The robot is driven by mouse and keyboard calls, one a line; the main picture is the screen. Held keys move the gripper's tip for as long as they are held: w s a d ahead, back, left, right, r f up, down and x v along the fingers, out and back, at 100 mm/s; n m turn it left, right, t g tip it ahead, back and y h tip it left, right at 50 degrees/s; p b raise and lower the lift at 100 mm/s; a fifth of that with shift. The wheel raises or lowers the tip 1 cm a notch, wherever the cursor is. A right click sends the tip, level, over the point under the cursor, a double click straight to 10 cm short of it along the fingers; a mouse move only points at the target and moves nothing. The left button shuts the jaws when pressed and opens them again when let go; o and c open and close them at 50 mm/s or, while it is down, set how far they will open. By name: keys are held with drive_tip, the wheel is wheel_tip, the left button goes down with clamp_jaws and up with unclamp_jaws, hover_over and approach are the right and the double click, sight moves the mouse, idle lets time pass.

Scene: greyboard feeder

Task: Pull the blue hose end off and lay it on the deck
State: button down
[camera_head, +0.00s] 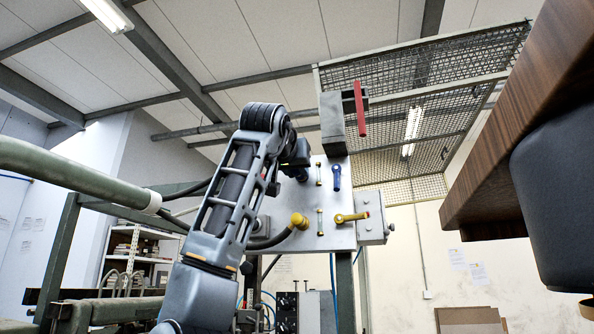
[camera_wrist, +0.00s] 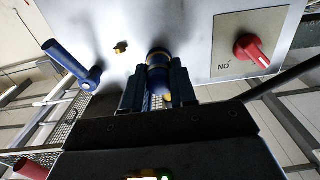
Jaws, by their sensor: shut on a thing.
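In the wrist view the blue hose end (camera_wrist: 158,60), a blue round fitting with a tan band, sits between the two dark fingers of my gripper (camera_wrist: 157,85). The gripper is shut on it from both sides. Its far end meets the grey panel (camera_wrist: 200,60); I cannot tell whether it is fully seated. In the head view my gripper (camera_head: 299,160) is at the upper left of the panel (camera_head: 335,235), and my arm hides most of the hose end. The deck cannot be made out for certain.
A blue lever (camera_head: 336,176) and a yellow lever (camera_head: 350,217) are on the panel. A yellow hose end (camera_head: 299,221) with a black hose is below my gripper. The wrist view shows a red knob (camera_wrist: 252,50). A wooden slab (camera_head: 520,130) overhangs at right.

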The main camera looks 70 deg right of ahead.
drive_tip(key=shift+a, duration=0.15)
drive_tip(key=shift+s+a+b, duration=0.15)
drive_tip(key=shift+a+b, duration=0.05)
drive_tip(key=shift+a, duration=1.25)
drive_tip(key=shift+s+a+b, duration=0.1)
drive_tip(key=shift+a+b, duration=0.05)
drive_tip(key=shift+a, duration=1.25)
